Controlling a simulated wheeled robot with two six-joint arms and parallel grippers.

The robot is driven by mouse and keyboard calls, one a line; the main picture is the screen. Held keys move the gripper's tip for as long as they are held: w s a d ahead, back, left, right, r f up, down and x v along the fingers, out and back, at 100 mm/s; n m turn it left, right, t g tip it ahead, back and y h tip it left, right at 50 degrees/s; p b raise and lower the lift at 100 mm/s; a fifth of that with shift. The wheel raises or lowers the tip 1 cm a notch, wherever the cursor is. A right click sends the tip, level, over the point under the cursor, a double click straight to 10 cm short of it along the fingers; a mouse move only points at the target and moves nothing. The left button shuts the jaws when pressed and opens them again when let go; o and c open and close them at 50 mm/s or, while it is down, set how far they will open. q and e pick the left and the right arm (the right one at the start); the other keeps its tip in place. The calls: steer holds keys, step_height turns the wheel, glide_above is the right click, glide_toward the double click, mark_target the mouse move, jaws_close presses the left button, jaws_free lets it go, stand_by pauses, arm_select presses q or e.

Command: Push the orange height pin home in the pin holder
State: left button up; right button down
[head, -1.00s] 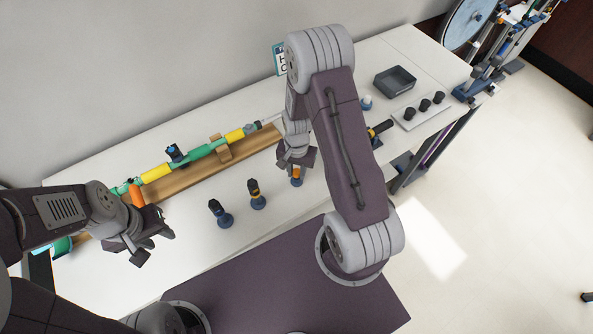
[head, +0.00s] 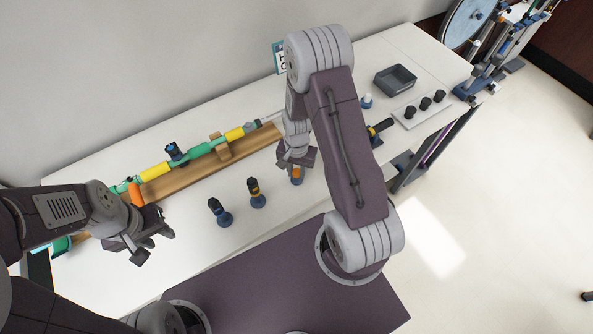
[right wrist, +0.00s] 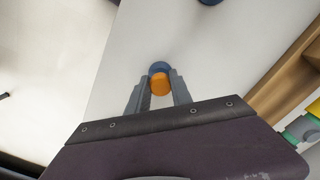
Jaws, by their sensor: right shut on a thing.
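The orange height pin (right wrist: 160,86) shows between the two fingertips of my right gripper (right wrist: 159,90) in the right wrist view. The gripper is shut on it. The blue pin holder (right wrist: 157,67) is right at the pin's far end, and how deep the pin sits is hidden. In the head view the orange pin (head: 296,172) stands over the holder (head: 297,181), just below my right gripper (head: 299,166). My left gripper (head: 156,246) is open and empty above the front left of the table.
Two dark pins in blue holders (head: 222,216) (head: 257,199) stand left of the orange pin. A green and yellow rod (head: 202,151) lies behind on a wooden board (head: 190,178). A grey tray (head: 396,80) and several black knobs on a plate (head: 420,111) are at the back right.

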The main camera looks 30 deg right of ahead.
stand_by(0.3)
steer(key=c, duration=1.1)
jaws_free()
steer(key=shift+o, duration=0.2)
step_height(320, 180, up, 6)
steer(key=p, duration=0.5)
steer(key=shift+r, duration=0.1)
